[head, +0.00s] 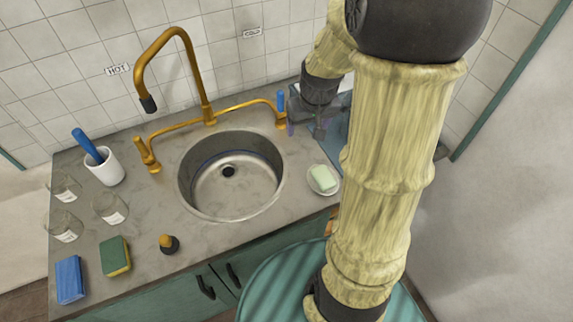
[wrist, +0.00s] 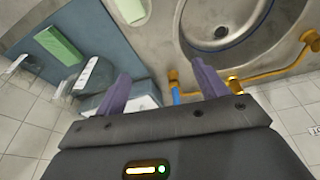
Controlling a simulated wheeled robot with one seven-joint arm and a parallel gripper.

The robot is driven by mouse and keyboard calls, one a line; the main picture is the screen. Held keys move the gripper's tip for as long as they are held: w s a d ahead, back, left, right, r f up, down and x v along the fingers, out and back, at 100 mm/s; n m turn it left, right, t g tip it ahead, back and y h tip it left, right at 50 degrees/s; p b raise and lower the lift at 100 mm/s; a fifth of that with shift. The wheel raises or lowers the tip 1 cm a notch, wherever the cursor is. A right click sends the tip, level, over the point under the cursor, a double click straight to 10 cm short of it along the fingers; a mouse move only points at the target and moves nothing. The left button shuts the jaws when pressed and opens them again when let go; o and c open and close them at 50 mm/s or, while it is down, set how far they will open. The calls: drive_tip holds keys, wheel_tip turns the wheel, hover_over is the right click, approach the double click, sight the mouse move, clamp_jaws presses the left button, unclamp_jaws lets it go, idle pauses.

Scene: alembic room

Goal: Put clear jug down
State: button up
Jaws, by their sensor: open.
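My gripper (wrist: 163,87) is open, its two purple fingers spread apart in the wrist view. A pale, partly see-through thing (wrist: 143,103) shows just beyond the left finger, largely hidden by the gripper body; I cannot tell for sure that it is the clear jug.
The round sink (head: 231,176) fills the counter's middle, with a brass tap (head: 205,108) behind. A soap dish (head: 322,180) is right of it. A blue-grey tray (wrist: 100,42) lies near my gripper.

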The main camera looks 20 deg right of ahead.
drive_tip(key=s+a, duration=0.9)
drive_tip(key=shift+s+a+f+n, duration=0.2)
drive_tip(key=shift+s+f+n, duration=0.05)
drive_tip(key=shift+f+n, duration=0.2)
idle(0.3)
